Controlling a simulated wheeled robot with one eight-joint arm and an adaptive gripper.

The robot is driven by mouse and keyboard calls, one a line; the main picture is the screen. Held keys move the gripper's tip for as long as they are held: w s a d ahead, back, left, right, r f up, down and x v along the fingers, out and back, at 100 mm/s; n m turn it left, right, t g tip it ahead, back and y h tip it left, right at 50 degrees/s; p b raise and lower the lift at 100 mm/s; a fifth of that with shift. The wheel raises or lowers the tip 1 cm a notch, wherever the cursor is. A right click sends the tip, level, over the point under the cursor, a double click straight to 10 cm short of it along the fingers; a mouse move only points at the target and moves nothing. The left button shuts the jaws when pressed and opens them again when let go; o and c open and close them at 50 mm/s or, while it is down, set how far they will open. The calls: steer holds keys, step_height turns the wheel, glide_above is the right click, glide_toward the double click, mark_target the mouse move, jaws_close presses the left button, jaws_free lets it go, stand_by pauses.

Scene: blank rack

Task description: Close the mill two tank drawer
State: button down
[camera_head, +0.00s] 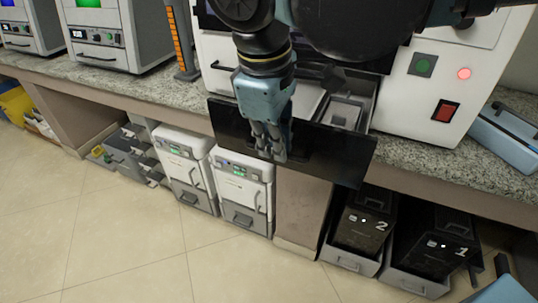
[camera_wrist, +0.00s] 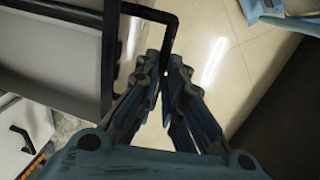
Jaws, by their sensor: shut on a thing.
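The mill (camera_head: 420,95) is a white machine on the counter with a red rocker switch and round lights. Its tank drawer (camera_head: 340,155) has a wide black front and stands pulled out past the counter's edge, with grey compartments behind it. My gripper (camera_head: 270,150) is at the drawer's front, pointing down. In the wrist view, my gripper's fingers (camera_wrist: 166,68) are close together at the black drawer handle (camera_wrist: 172,32), shut on it. The exact contact is partly hidden by the fingers. I cannot read a number on this mill.
Black bins marked 2 (camera_head: 365,225) and 1 (camera_head: 440,240) stand in trays below the counter at right. White units (camera_head: 240,190) stand under the counter at left. A blue device (camera_head: 510,130) lies on the counter at right. The tiled floor (camera_head: 120,240) in front is clear.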

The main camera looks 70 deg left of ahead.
steer(key=w+a, duration=0.5)
steer(key=w, duration=0.1)
steer(key=w+a, duration=1.1)
steer(key=w, duration=0.2)
steer(key=shift+a, duration=0.3)
steer(key=c, duration=2)
jaws_free()
steer(key=shift+a, duration=0.1)
steer(key=shift+o, duration=0.2)
step_height(320, 180, up, 12)
steer(key=s+d, duration=0.1)
steer(key=shift+s+d, duration=0.3)
steer(key=shift+w+f, duration=0.1)
